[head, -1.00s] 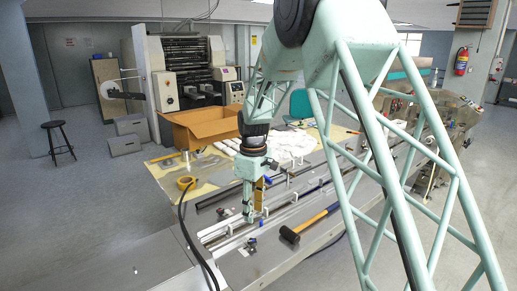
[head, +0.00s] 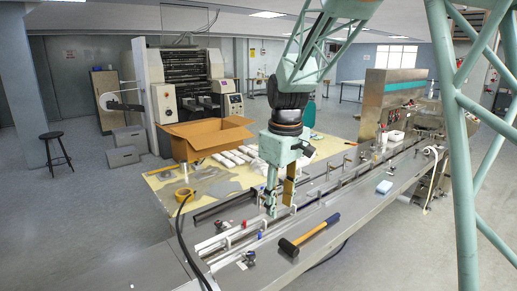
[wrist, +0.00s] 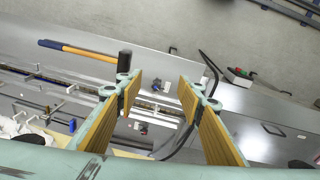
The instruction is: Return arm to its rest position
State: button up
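My gripper (head: 280,200) hangs above the grey machine bed in the head view, fingers pointing down over the rails. In the wrist view my gripper (wrist: 158,88) shows two fingers with yellow-brown pads, spread well apart. Nothing is between the pads; only the machine bed and rails show below. My arm comes in from the top of the head view, and part of its green lattice stands at the right edge.
A hammer (head: 308,235) lies on the bed right of my gripper; it also shows in the wrist view (wrist: 85,52). A black cable crosses the bed's left end.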

jog(key=s+d+r+m, duration=0.1)
jog(key=s+d+r, duration=0.25)
jog(key=s, duration=0.25)
jog(key=s+d+r+m, duration=0.2)
jog(key=s+r, duration=0.2)
jog(key=s, duration=0.1)
jog(key=s+d+r+m+t, duration=0.1)
jog(key=s+d+m, duration=0.2)
jog(key=s, duration=1.3)
jog(key=s+d+r+m+t+b, duration=0.1)
jog(key=s+d+m, duration=0.2)
jog(key=s, duration=1.3)
jog(key=d, duration=0.3)
jog(key=shift+t, duration=0.4)
